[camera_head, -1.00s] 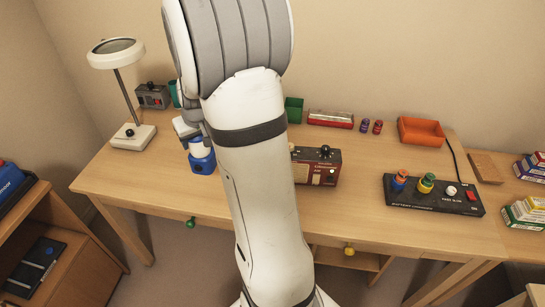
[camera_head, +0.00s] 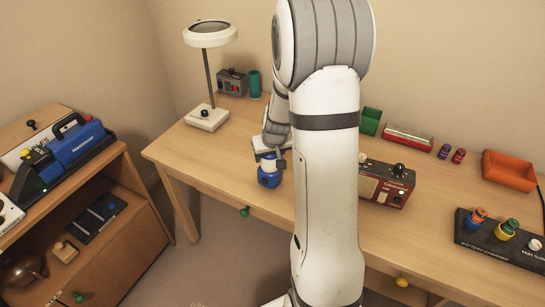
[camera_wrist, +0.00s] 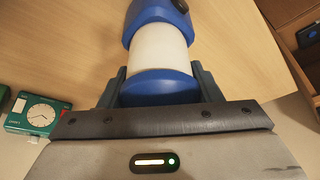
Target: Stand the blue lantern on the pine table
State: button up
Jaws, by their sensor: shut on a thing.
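The blue lantern (camera_head: 269,177) has blue ends and a white middle. My gripper (camera_head: 271,157) is shut on it, near the front edge of the light wooden table (camera_head: 222,152), which looks like the pine table. In the wrist view the lantern (camera_wrist: 160,47) lies between the two fingers of my gripper (camera_wrist: 160,87), which grip its near blue end. The far end reaches past the top of the picture. I cannot tell whether it touches the table or hangs just above it.
A white lamp (camera_head: 207,117), a grey box (camera_head: 231,82) and a green cylinder (camera_head: 254,84) stand at the table's back left. A red radio (camera_head: 387,184) is right of my arm. A wooden cabinet (camera_head: 127,238) stands left. A green clock (camera_wrist: 38,114) shows in the wrist view.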

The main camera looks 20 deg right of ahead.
jog(key=shift+f, duration=0.65)
jog(key=shift+f, duration=0.15)
jog(key=o, duration=1.2)
